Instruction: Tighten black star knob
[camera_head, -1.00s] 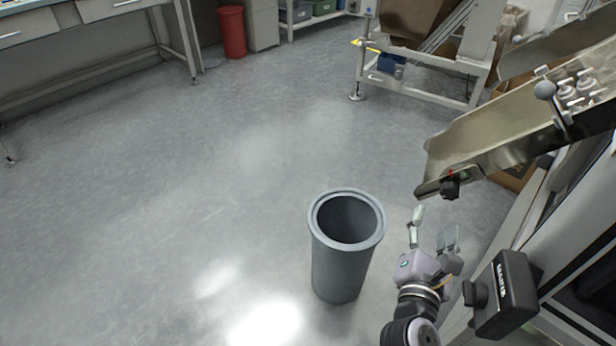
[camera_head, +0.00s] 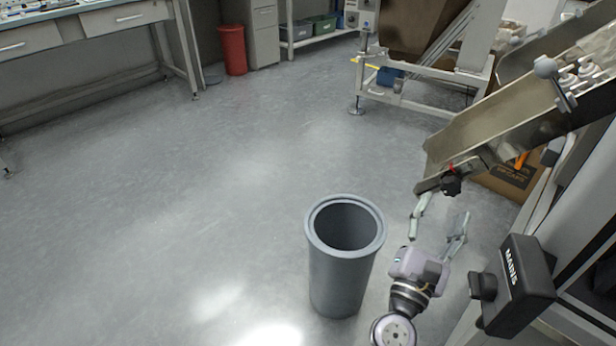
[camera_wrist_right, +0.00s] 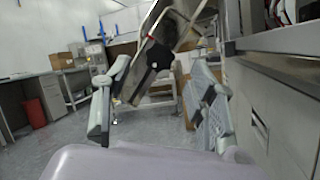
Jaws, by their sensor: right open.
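The black star knob (camera_head: 451,185) sits under the lower end of the metal chute (camera_head: 480,135), near a small red part. In the right wrist view the knob (camera_wrist_right: 158,56) shows ahead, between and beyond the two fingers. My right gripper (camera_head: 441,217) is open and empty, just below the knob in the head view, with its fingers pointing up toward it. The fingers appear apart from the knob. The right wrist view also shows the open fingers (camera_wrist_right: 160,100) on either side. My left gripper is not in view.
A grey bin (camera_head: 340,275) stands on the floor left of my right gripper. A black box marked MAINS (camera_head: 515,285) is on the machine at right. Floor at left is clear.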

